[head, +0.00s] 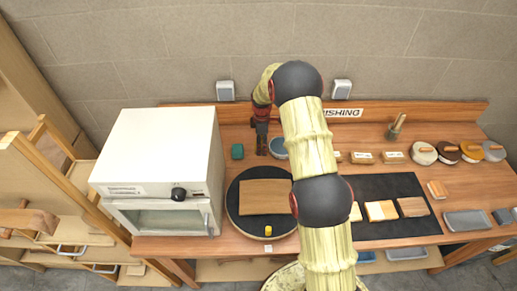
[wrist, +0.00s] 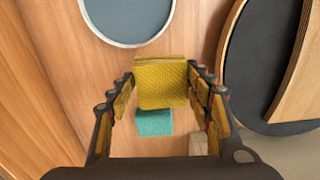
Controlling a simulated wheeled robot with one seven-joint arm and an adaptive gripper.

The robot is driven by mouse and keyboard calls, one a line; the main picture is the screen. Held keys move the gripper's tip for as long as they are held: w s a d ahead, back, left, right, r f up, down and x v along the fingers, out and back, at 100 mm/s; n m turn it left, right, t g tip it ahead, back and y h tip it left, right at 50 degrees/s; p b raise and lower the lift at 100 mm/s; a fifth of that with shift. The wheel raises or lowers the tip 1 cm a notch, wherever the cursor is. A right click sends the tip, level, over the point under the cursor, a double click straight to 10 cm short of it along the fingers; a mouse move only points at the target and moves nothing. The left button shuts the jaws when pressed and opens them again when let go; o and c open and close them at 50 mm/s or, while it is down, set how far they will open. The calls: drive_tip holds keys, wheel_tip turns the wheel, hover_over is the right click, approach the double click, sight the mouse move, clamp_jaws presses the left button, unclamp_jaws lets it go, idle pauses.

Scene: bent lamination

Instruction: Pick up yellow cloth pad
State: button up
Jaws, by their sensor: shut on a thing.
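The yellow cloth pad (wrist: 162,86) is a small, textured block in the wrist view. It sits between the two fingertips of my gripper (wrist: 164,74), which is shut on it. In the head view my gripper (head: 261,146) points down over the bench, between the teal pad and the blue bowl. I cannot make out the yellow pad there. In the wrist view the teal pad (wrist: 154,122) shows beyond the yellow pad, partly covered by it. I cannot tell how far the yellow pad is from the bench top.
The blue bowl (head: 279,148) is close by on the right. A round black plate (head: 234,218) with a wooden board (head: 264,197) lies in front. A white oven (head: 159,160) stands left. The teal pad (head: 237,151) is left of my gripper. The wall is behind.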

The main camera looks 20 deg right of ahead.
drive_tip(key=s+r, duration=0.1)
drive_tip(key=r, duration=0.1)
drive_tip(key=s+d+r, duration=0.1)
drive_tip(key=r, duration=0.1)
drive_tip(key=shift+s, duration=0.4)
drive_tip(key=s+d+r, duration=0.3)
drive_tip(key=s, duration=0.5)
drive_tip(key=shift+s+r+b, duration=0.25)
drive_tip(key=shift+r+b, duration=0.1)
drive_tip(key=shift+r, duration=0.05)
drive_tip(key=o, duration=0.4)
drive_tip(key=c, duration=0.4)
drive_tip(key=shift+c, duration=0.4)
